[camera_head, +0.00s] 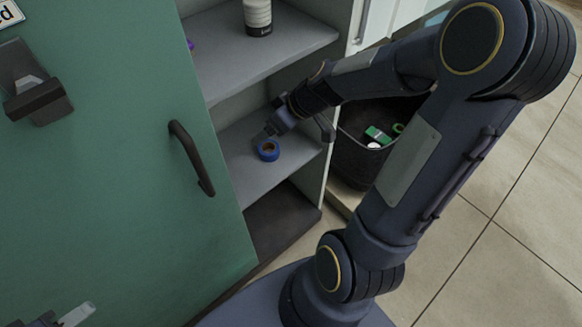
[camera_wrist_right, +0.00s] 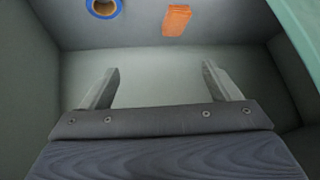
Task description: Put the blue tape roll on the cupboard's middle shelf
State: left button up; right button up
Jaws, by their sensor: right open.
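The blue tape roll (camera_head: 268,157) lies flat on the cupboard's middle shelf (camera_head: 245,187), near its front edge. It also shows at the top of the right wrist view (camera_wrist_right: 104,17), cut off by the frame edge. My right gripper (camera_head: 266,132) reaches into the cupboard just above and behind the roll in the head view. In the right wrist view its two fingers (camera_wrist_right: 157,78) are spread with nothing between them, apart from the roll. My left gripper (camera_head: 68,317) is only partly in view at the bottom left, away from the cupboard's inside; its jaw opening cannot be made out.
The green cupboard door (camera_head: 110,150) with a dark handle (camera_head: 192,158) stands open at left. A bottle (camera_head: 257,15) stands on the upper shelf (camera_head: 240,55). An orange block (camera_wrist_right: 177,20) shows near the roll. A dark bin (camera_head: 358,160) with small items is right of the cupboard.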

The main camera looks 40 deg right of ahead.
jog(key=s+a+r+m, duration=0.2)
jog(key=s+a+r, duration=0.1)
jog(key=s, duration=0.6)
jog(key=s+a+r+m, duration=0.3)
jog(key=s+a+r, duration=0.1)
jog(key=s, duration=0.5)
jog(key=shift+s+a+m+g, duration=0.3)
jog(key=shift+s+a+g, duration=0.05)
jog(key=shift+a+g, duration=0.1)
notch_tip(320, 180, up, 17)
jog(key=p, duration=1.7)
